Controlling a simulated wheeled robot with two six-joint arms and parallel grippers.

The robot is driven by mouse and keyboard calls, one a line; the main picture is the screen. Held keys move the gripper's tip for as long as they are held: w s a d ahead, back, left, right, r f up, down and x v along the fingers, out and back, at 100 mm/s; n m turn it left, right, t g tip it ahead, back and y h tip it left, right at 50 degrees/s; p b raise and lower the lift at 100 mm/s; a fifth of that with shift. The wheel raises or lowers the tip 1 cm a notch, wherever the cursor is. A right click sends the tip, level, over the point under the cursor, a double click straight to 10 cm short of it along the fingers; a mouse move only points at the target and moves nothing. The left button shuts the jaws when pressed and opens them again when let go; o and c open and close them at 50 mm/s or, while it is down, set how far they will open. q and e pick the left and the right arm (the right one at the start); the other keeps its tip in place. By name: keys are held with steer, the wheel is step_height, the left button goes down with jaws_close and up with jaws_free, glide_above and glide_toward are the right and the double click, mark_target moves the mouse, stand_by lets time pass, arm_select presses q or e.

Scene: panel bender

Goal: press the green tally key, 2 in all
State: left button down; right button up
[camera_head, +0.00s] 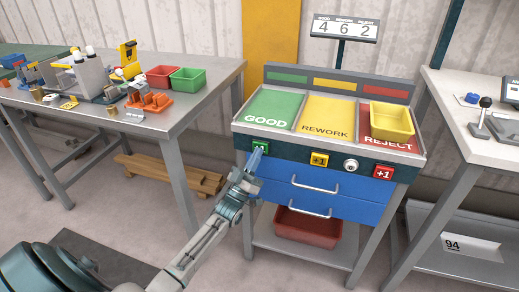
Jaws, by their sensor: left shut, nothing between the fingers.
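The green tally key (260,147) is on the dark front strip of the sorting station, below the GOOD field. My left gripper (256,158) is shut and empty. Its fingertips are right at the green key and cover part of it; I cannot tell whether they touch or press it. The display (346,28) on a post above the station reads 4 under GOOD, 6 under REWORK and 2 under REJECT. My right gripper is not in view.
A yellow key (319,160), a round white knob (351,165) and a red key (383,172) sit further right on the strip. A yellow bin (392,121) stands on the REJECT field. Blue drawers (312,190) lie below. Tables flank the station.

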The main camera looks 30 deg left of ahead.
arm_select(q)
steer(key=shift+s+d+p, duration=0.2)
steer(key=shift+s+p, duration=0.15)
steer(key=shift+s, duration=0.4)
steer(key=shift+s+y, duration=0.1)
steer(key=shift+y, duration=0.2)
steer(key=s+p, duration=0.1)
steer(key=s, duration=0.1)
steer(key=s+d+p, duration=0.1)
steer(key=s, duration=0.1)
steer(key=shift+s, duration=0.3)
steer(key=shift+d, duration=0.1)
stand_by(1.9)
